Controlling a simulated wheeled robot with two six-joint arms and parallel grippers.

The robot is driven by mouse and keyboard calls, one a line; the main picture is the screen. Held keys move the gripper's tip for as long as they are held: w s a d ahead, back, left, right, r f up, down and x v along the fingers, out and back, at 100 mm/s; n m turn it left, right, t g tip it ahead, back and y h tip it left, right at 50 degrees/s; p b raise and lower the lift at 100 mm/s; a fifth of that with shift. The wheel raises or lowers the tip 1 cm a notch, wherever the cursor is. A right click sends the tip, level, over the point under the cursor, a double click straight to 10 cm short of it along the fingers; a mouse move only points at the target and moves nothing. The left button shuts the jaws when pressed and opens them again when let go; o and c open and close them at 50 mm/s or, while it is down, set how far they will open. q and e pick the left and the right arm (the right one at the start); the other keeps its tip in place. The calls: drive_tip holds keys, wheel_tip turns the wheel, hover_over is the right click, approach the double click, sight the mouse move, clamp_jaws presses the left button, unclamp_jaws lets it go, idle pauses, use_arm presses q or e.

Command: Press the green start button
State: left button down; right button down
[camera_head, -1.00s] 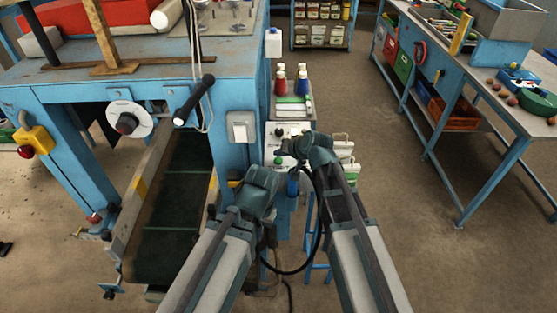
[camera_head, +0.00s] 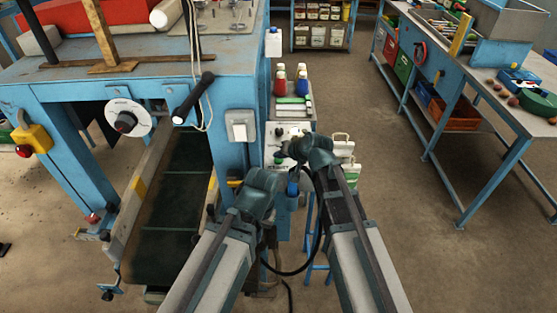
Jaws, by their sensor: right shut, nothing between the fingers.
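The pale control panel (camera_head: 270,132) stands on the blue machine's right side, with dark knobs on it. A small green button (camera_head: 278,160) shows low on the panel, just left of my right gripper. My right gripper (camera_head: 289,149) is in front of the panel, shut and empty, and hides part of it. I cannot tell whether it touches the panel. My left arm ends at a dark wrist below and left of the panel; its fingers are hidden.
The blue machine with its dark conveyor belt (camera_head: 178,215) fills the left.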

sight(280, 162)
drive_tip(key=shift+f+b, duration=0.35)
idle(0.6)
drive_tip(key=shift+r+p, duration=0.9)
wheel_tip(280, 162, up, 5)
drive_tip(key=p, duration=0.5)
idle(3.4)
